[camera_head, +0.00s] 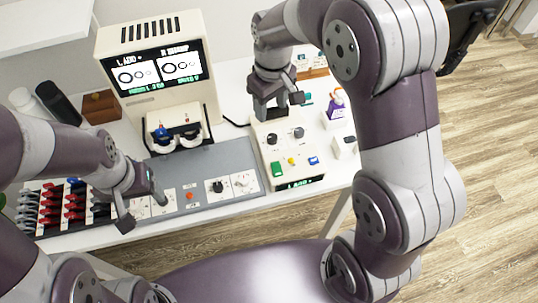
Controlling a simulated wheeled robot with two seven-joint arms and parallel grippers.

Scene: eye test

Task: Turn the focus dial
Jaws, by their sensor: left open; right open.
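A grey control panel (203,165) on the white table has a black dial (217,186) on a white plate and a second, light-coloured dial (241,182) to its right. A cream control box (283,170) to the right has two dark knobs (272,139) near its back edge. The labels are too small to tell which is the focus dial. My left gripper (142,209) is open and empty over the panel's front left end, apart from the black dial. My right gripper (277,108) is open above the back of the cream box, close behind its knobs.
A cream test machine (155,40) with a lit screen stands at the back. A rack of red and black pieces (65,205) is at the left. A purple-and-white bottle (336,104) stands at the right.

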